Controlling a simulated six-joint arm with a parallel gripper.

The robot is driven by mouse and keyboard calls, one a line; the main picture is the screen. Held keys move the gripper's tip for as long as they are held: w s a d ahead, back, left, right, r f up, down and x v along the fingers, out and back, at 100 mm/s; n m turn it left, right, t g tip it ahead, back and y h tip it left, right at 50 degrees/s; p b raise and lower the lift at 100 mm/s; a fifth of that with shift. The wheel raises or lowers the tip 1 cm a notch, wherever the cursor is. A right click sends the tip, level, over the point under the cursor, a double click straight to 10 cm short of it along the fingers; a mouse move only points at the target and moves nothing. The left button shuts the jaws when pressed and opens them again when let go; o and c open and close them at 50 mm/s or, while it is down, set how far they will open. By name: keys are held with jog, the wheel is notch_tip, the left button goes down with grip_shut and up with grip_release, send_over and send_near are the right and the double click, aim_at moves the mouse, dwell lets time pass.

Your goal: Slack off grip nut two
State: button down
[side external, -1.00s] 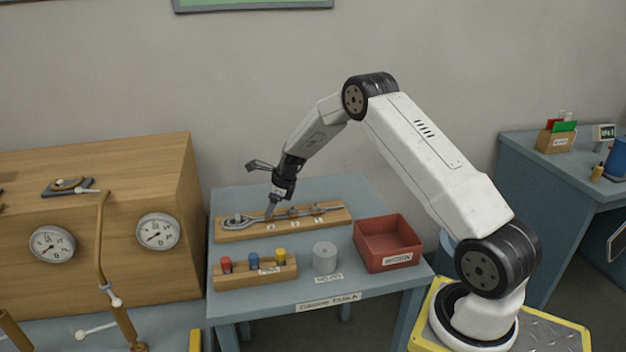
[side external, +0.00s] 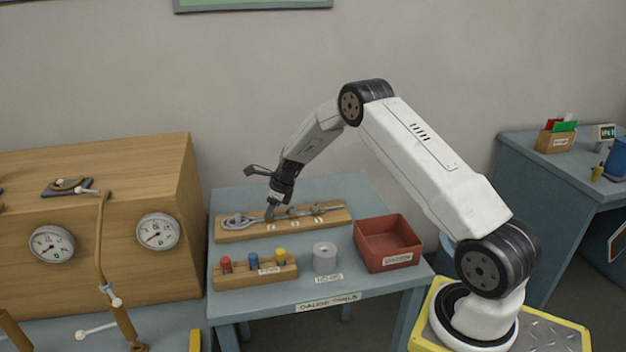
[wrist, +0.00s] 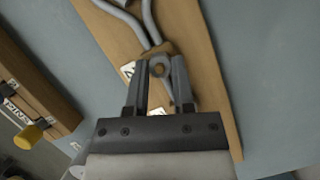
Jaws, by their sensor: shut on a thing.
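A long wooden board (side external: 232,235) on the blue-grey table carries a looped grey metal piece (side external: 236,219) with nuts along it and small labels in front. My gripper (side external: 270,214) points down at the nut position above the leftmost label. In the wrist view, my gripper (wrist: 160,66) has its two fingers on either side of a small round nut (wrist: 159,70) and is shut on it. The two grey rods (wrist: 148,22) run away from the nut toward the top. The label numbers are too small or hidden to read.
A red bin (side external: 388,245) stands to the right. A wooden cabinet with gauges (side external: 110,190) stands at left. The table behind the board is clear.

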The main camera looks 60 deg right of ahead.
jog(key=shift+n, duration=0.5)
jog(key=n+g+y, duration=0.1)
jog(key=n, duration=0.2)
jog(key=shift+w+d+n, duration=0.1)
jog(key=shift+d+n, duration=0.05)
jog(key=shift+n, duration=0.25)
jog(key=n+g, duration=0.1)
jog(key=n, duration=0.1)
jog(key=n+y, duration=0.1)
jog(key=n, duration=0.1)
jog(key=shift+w+g, duration=0.15)
jog(key=shift+g, duration=0.25)
jog(key=n+g, duration=0.1)
jog(key=n, duration=0.4)
jog(key=shift+w+g, duration=0.1)
jog(key=shift+g, duration=0.3)
jog(key=shift+w+n+g, duration=0.1)
jog(key=shift+n+g, duration=0.4)
jog(key=shift+n, duration=1.4)
jog(key=shift+n+g, duration=0.4)
jog(key=shift+n, duration=0.1)
jog(key=shift+c, duration=2.3)
grip_release()
